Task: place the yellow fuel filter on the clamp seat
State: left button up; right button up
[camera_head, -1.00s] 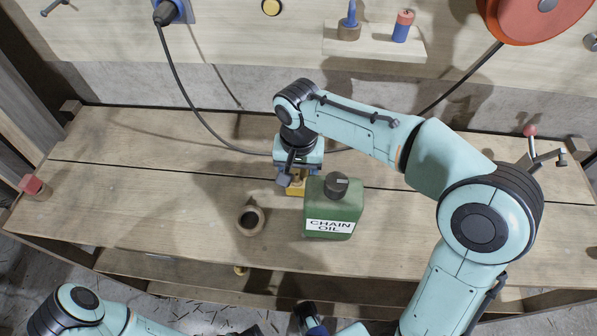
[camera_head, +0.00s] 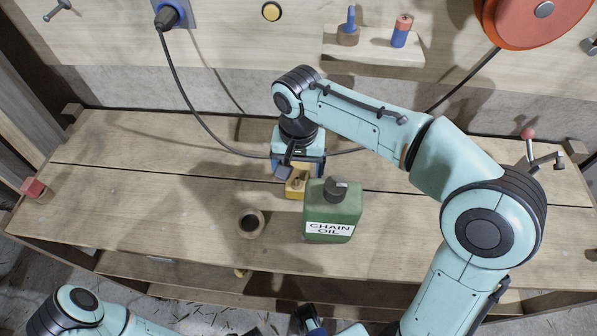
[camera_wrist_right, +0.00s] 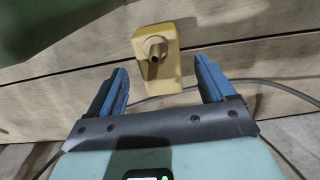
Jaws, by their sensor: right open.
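The yellow fuel filter (camera_head: 296,188) is a small boxy piece standing on the workbench, just left of and behind the green chain oil can. In the right wrist view the filter (camera_wrist_right: 172,72) shows its round spout, beyond and between the fingertips. My right gripper (camera_head: 300,171) is open and empty, just behind the filter, with a visible gap to it. A round brown piece with a dark hole (camera_head: 251,223) sits on the bench in front and left; I cannot tell whether it is the clamp seat. My left arm is at the lower left; its gripper's state is unclear.
The chain oil can (camera_head: 333,212) stands close beside the filter. A black cable (camera_head: 190,110) hangs from the wall socket and runs behind my gripper. A red-knobbed lever (camera_head: 530,145) is at the back right.

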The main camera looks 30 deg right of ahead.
notch_tip(320, 180, up, 8)
jog(key=p, duration=0.1)
jog(key=shift+p, duration=0.3)
jog(key=o, duration=0.3)
jog(key=shift+r, duration=0.25)
jog(key=m+g+h+b, duration=0.2)
jog(key=m+h, duration=0.2)
jog(key=m, duration=1.4)
send_over(294, 172)
jog(key=f, duration=0.5)
jog(key=shift+s+a+f, duration=0.2)
jog(key=shift+a+f, duration=0.05)
jog(key=shift+a, duration=0.1)
jog(key=shift+b+x, duration=0.4)
jog(key=shift+x, duration=2.6)
